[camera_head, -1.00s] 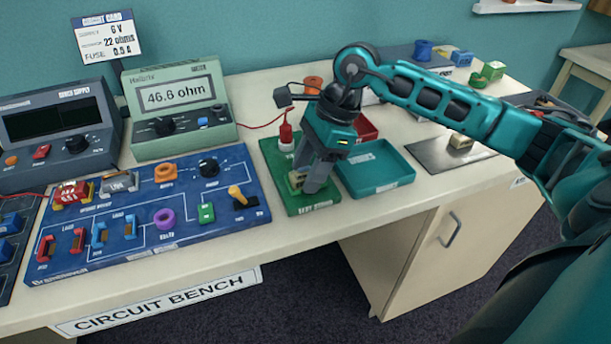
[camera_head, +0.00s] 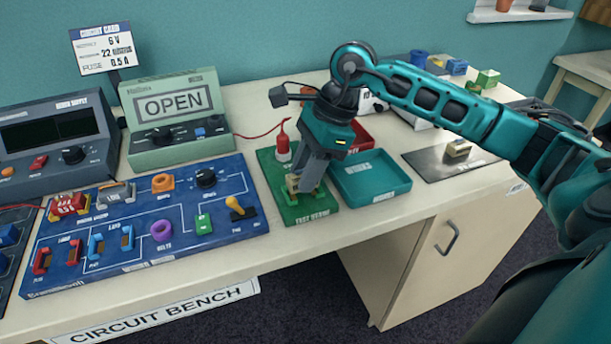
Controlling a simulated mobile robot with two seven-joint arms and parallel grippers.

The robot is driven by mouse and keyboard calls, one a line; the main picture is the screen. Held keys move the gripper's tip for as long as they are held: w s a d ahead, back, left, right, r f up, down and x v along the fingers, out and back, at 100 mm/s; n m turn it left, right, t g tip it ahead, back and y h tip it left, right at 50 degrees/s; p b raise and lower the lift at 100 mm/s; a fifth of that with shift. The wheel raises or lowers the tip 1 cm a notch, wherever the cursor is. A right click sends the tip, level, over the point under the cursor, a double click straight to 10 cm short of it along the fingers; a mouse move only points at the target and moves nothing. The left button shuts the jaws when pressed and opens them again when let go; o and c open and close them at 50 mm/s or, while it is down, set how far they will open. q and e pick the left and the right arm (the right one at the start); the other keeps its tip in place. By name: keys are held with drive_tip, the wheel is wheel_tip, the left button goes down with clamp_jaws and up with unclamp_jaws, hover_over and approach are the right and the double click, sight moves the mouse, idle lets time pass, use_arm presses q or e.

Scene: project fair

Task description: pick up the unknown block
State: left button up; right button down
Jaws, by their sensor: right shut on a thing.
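A small beige block (camera_head: 291,183), which I take to be the unknown block, is at the front of the green test board (camera_head: 318,216). My right gripper (camera_head: 299,185) points down over that board and is shut on the block. The fingers hide part of the block, and I cannot tell how far it is off the board. The green meter (camera_head: 173,104) behind reads "OPEN". My left gripper is not in view.
The blue circuit board (camera_head: 130,255) fills the left.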

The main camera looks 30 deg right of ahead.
wheel_tip(320, 180, up, 21)
drive_tip(key=p, duration=0.4)
drive_tip(key=shift+r, duration=0.15)
drive_tip(key=shift+d, duration=0.1)
idle(0.5)
